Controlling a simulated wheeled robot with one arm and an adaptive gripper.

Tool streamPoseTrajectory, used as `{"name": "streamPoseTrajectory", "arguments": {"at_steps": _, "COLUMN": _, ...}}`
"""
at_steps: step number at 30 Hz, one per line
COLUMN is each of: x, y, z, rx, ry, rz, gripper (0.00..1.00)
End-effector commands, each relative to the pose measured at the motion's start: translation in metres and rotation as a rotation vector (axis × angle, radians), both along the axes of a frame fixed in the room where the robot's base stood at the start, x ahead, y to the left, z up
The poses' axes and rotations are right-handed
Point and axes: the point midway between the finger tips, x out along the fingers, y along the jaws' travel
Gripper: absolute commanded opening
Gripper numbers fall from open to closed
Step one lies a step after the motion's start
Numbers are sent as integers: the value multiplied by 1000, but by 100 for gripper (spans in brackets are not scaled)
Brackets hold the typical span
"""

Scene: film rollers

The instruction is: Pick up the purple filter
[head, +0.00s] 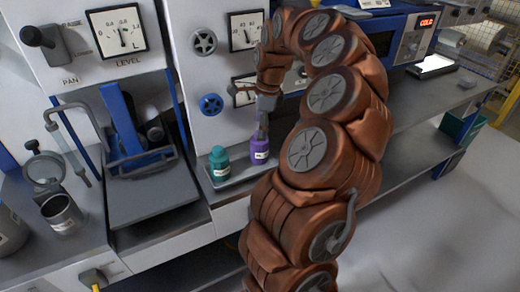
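The purple filter (259,152) is a small upright purple cylinder with a white label. It stands on a grey tray at the front of the white machine. My gripper (263,126) points down right above it, with its fingertips at or very near the filter's top. The fingers are small and overlap in this view, so I cannot tell whether they touch the filter or how far apart they are. My brown arm comes in from the lower right and arches over to the filter.
A teal bottle (219,163) stands just left of the filter on the grey tray (228,182). A blue valve wheel (211,104) and gauges are on the panel behind. A metal cup (62,214) stands at the far left. The grey shelf (430,100) to the right is mostly clear.

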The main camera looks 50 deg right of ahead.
Motion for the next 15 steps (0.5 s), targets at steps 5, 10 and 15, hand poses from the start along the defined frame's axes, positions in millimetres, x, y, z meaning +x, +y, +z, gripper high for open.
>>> {"name": "streamPoseTrajectory", "arguments": {"at_steps": 5, "x": 1, "y": 3, "z": -14, "rx": 3, "ry": 3, "rz": 6, "gripper": 89}}
{"name": "streamPoseTrajectory", "arguments": {"at_steps": 10, "x": 3, "y": 1, "z": -32, "rx": 4, "ry": 2, "rz": 6, "gripper": 89}}
{"name": "streamPoseTrajectory", "arguments": {"at_steps": 15, "x": 6, "y": 1, "z": -54, "rx": 2, "ry": 0, "rz": 5, "gripper": 89}}
